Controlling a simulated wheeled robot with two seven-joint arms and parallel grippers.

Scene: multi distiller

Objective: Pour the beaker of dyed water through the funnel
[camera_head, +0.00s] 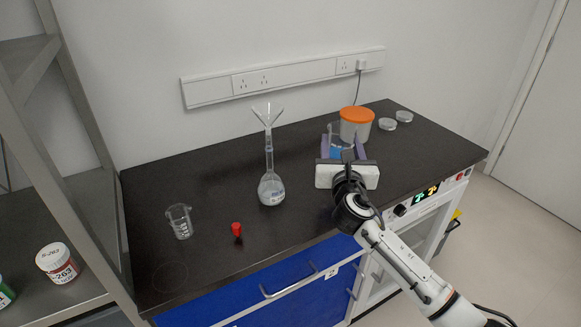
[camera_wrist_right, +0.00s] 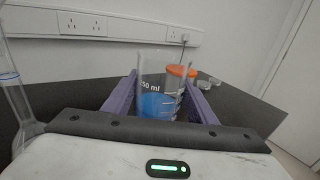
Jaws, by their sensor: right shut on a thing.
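A clear beaker of blue liquid (camera_wrist_right: 158,102) is between the purple fingers of my right gripper (camera_wrist_right: 160,98), which is shut on it. The beaker is upright; it also shows in the head view (camera_head: 336,150), partly hidden by the gripper. Whether its base touches the bench cannot be told. A glass funnel (camera_head: 268,115) sits in the mouth of a long-necked volumetric flask (camera_head: 271,188), left of my right gripper. The flask stands upright and its bulb looks pale. My left gripper is not in view.
An empty small beaker (camera_head: 180,221) and a red stopper (camera_head: 236,229) stand on the black bench (camera_head: 210,180). An orange-lidded tub (camera_head: 356,123) and clear dishes (camera_head: 387,124) are behind the gripper. A metal shelf (camera_head: 78,190) borders the left.

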